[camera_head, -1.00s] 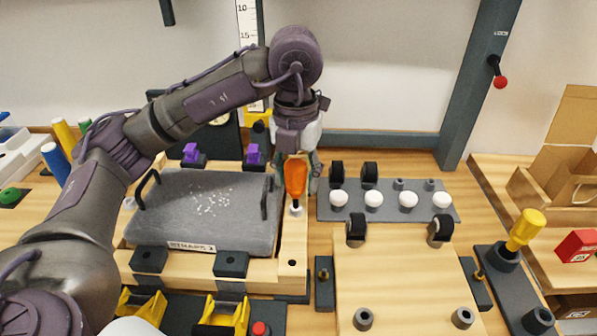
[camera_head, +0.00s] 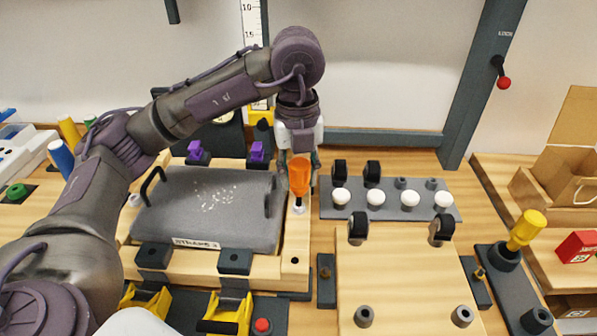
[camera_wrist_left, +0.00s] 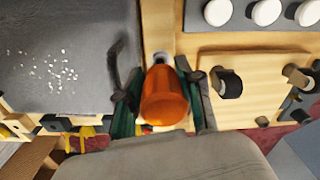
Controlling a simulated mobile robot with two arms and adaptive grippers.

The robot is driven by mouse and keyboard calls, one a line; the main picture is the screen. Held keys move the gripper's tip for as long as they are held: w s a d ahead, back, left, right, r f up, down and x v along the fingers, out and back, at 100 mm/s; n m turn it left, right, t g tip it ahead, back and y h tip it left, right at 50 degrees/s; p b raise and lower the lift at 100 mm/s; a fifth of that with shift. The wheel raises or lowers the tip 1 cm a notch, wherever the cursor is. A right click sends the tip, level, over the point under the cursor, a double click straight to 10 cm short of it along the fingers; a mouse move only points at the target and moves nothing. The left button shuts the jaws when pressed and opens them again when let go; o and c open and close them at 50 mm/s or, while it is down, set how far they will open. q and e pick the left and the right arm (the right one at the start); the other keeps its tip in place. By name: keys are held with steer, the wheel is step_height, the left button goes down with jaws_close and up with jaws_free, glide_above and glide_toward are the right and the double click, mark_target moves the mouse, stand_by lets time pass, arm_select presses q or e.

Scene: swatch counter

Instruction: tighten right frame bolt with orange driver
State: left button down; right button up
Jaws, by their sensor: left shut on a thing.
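My left gripper (camera_head: 299,160) is shut on the orange driver (camera_head: 300,176), which is upright with its tip down at a white bolt head (camera_head: 298,209) on the right rail of the wooden frame (camera_head: 294,240). I cannot tell whether the tip is seated in the bolt. In the left wrist view the orange driver (camera_wrist_left: 164,98) sits between the fingers (camera_wrist_left: 162,100). A grey slab (camera_head: 215,215) with black handles lies in the frame. My right gripper is not in view.
A yellow-handled tool (camera_head: 525,230) stands in a dark holder further right. Yellow clamps (camera_head: 226,314) sit at the front. A pale wooden board (camera_head: 400,280) fills the front right.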

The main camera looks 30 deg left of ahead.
arm_select(q)
steer(key=shift+r+p, duration=2.55)
steer(key=shift+r, duration=0.85)
steer(key=shift+f, duration=0.1)
